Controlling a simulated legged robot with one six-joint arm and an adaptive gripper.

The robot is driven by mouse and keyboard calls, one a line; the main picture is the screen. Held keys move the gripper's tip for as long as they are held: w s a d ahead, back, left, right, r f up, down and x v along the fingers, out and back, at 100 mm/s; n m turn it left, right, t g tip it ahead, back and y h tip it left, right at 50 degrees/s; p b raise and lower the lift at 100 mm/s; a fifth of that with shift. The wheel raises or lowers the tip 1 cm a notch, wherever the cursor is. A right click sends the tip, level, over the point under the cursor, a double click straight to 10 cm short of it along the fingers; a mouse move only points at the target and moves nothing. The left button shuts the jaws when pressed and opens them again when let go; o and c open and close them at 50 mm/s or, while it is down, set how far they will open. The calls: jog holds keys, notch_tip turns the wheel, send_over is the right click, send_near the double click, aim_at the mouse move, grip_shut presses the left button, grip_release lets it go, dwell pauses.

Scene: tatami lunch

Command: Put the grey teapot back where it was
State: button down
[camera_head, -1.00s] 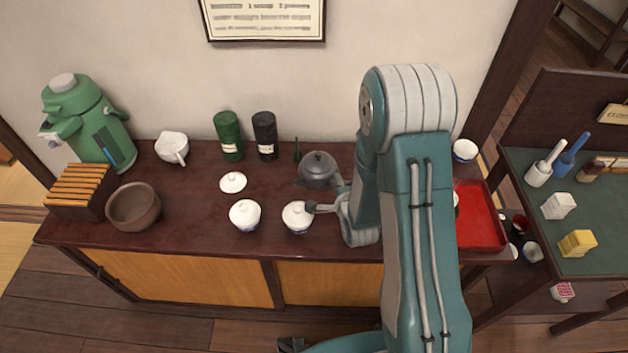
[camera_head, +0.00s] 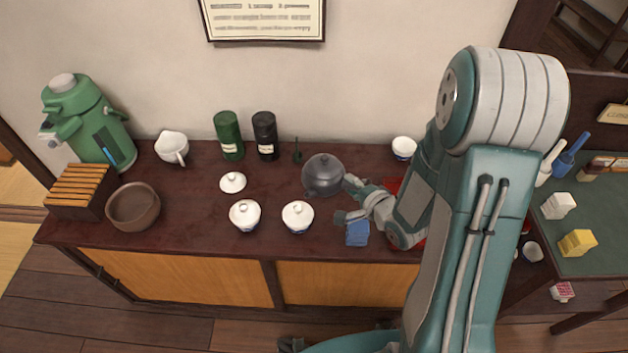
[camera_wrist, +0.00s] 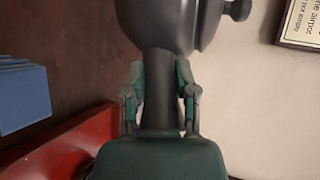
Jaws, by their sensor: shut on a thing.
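The grey teapot (camera_head: 322,172) is at the back middle of the dark counter, right of the black canister. My gripper (camera_head: 349,198) is at its right front side. In the wrist view, the fingers (camera_wrist: 158,72) are shut on either side of the teapot's straight handle (camera_wrist: 160,110), and the round body (camera_wrist: 165,20) is beyond them. The teapot looks larger than before and seems raised off the counter; its underside and any gap are hidden.
A loose lid (camera_head: 233,182) and green (camera_head: 229,136) and black (camera_head: 265,136) canisters are to the left. A blue block (camera_head: 357,233) is below my gripper. My arm mostly hides the red tray (camera_head: 393,186); a white cup (camera_head: 403,147) stands behind.

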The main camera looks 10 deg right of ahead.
jog(key=shift+s+d+r+n, duration=0.1)
jog(key=shift+s+r+n, duration=0.25)
jog(key=shift+s, duration=0.25)
jog(key=w+f, duration=0.3)
jog(key=w, duration=0.1)
jog(key=w+f, duration=0.3)
jog(key=w, duration=0.2)
jog(key=w+f, duration=0.3)
jog(key=w, duration=0.1)
jog(key=shift+w+a+f, duration=0.25)
jog(key=shift+w+f, duration=0.15)
jog(key=shift+f, duration=1.55)
jog(key=shift+f, duration=0.1)
jog(key=shift+c, duration=2)
grip_release()
